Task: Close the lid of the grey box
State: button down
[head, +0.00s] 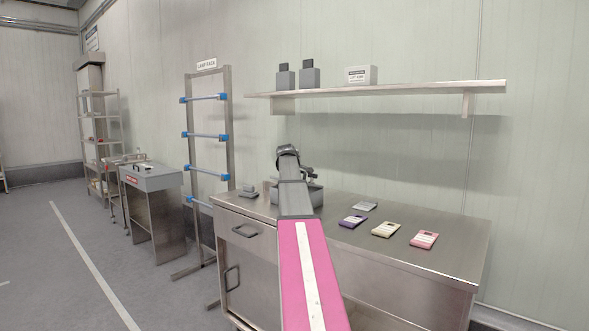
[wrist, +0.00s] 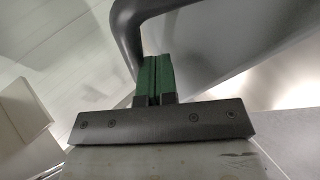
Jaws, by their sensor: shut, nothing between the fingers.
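A grey box (head: 314,194) sits on the steel counter, mostly hidden behind my arm. In the wrist view, a dark grey curved bar (wrist: 128,28), like a handle, passes behind and around the fingertips. A smooth grey surface (wrist: 215,45) lies beyond it. I cannot tell whether the fingers touch the bar. In the head view the fingers are not clear.
The steel counter (head: 440,258) carries several small cards to the right and a small grey object (head: 248,191) to the left. A wall shelf (head: 400,88) hangs above. A lamp rack (head: 228,120) and a stand with another grey box (head: 152,180) stand left.

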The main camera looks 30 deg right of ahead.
jog(key=f, duration=0.1)
jog(key=a+f+t+h, duration=0.1)
jog(key=f+h, duration=0.1)
jog(key=shift+s+a+f+n+t, duration=0.2)
jog(key=shift+s+n+t, duration=0.1)
jog(key=shift+s+n, duration=0.1)
jog(key=shift+w+f+h, duration=0.1)
jog(key=shift+f+h, duration=0.2)
jog(key=shift+f, duration=0.4)
jog(key=shift+a+f, duration=0.1)
